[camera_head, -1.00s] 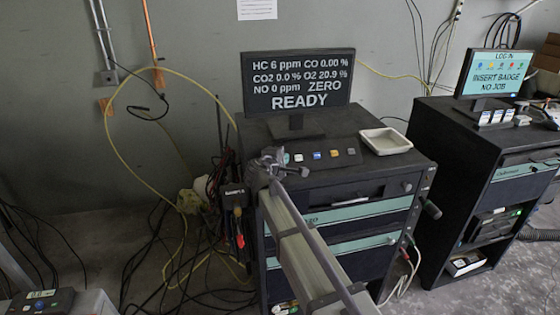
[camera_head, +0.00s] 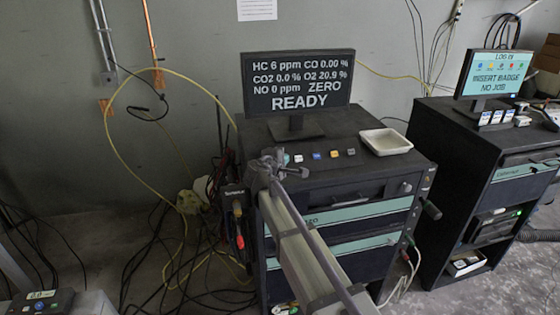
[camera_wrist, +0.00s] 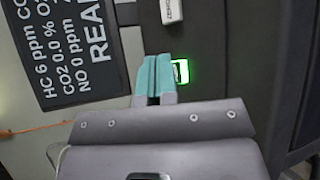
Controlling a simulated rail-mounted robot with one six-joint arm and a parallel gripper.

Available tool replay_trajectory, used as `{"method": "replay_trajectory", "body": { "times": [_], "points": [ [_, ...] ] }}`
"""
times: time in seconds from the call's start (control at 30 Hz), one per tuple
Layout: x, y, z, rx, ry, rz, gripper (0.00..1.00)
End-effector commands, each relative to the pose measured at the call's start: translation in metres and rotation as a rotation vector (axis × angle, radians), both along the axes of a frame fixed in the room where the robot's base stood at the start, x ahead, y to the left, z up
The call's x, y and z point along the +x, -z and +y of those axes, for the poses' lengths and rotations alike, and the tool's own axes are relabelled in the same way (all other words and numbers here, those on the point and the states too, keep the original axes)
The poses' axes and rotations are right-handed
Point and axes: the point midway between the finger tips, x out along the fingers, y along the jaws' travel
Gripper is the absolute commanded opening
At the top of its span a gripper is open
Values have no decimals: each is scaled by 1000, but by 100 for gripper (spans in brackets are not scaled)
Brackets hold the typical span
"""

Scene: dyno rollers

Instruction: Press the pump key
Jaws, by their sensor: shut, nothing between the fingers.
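My gripper (camera_wrist: 157,80) has its two teal fingers together with nothing between them. In the wrist view the fingertips are right beside a small key with a glowing green border (camera_wrist: 181,71). The fingers partly cover that key and I cannot read its label. Whether they touch it, I cannot tell. A white key (camera_wrist: 171,11) with lettering lies farther up in that view. In the head view my gripper (camera_head: 273,158) is at the left end of the key row, left of the white key (camera_head: 298,158). The lit key is largely hidden there.
Blue (camera_head: 317,155), orange (camera_head: 334,154) and grey (camera_head: 351,152) keys continue the row to the right. The monitor (camera_head: 298,80) behind reads READY and ZERO. A white tray (camera_head: 386,142) lies right of the keys on the black cabinet (camera_head: 400,172). Cables hang at left.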

Motion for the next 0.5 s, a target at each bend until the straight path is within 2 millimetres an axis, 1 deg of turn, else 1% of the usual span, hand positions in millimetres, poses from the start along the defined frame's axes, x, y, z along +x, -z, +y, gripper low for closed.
{"method": "replay_trajectory", "body": {
  "times": [0.17,0.5],
  "points": [
    [-8,-13,-3,0,0,0,0],
    [-35,-47,-11,0,0,0,0]
  ]
}}
